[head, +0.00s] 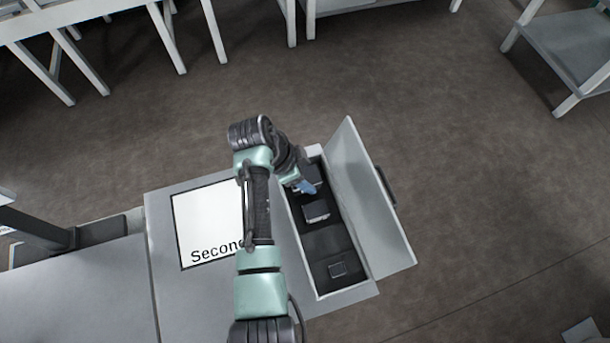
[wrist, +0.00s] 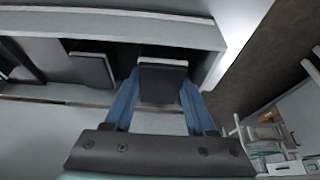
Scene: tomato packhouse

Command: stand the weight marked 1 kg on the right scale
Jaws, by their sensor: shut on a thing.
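An open long case (head: 372,286) with a dark lining holds weights in a row. One dark weight with a grey top (head: 316,211) sits near the middle, and a smaller one (head: 337,270) sits towards the near end. My gripper (head: 307,187) is at the case's far end, its blue fingers low in it. In the wrist view, the fingers stand either side of a dark block-shaped weight (wrist: 163,82) and are shut on it. Another weight (wrist: 92,68) is left of it there. I cannot read any marking on the weights. I cannot make out the right scale.
A white panel reading "Secon…" (head: 205,225) lies left of the case, partly hidden by my arm. Open floor (head: 460,150) lies beyond, with white benches (head: 90,15) at the back.

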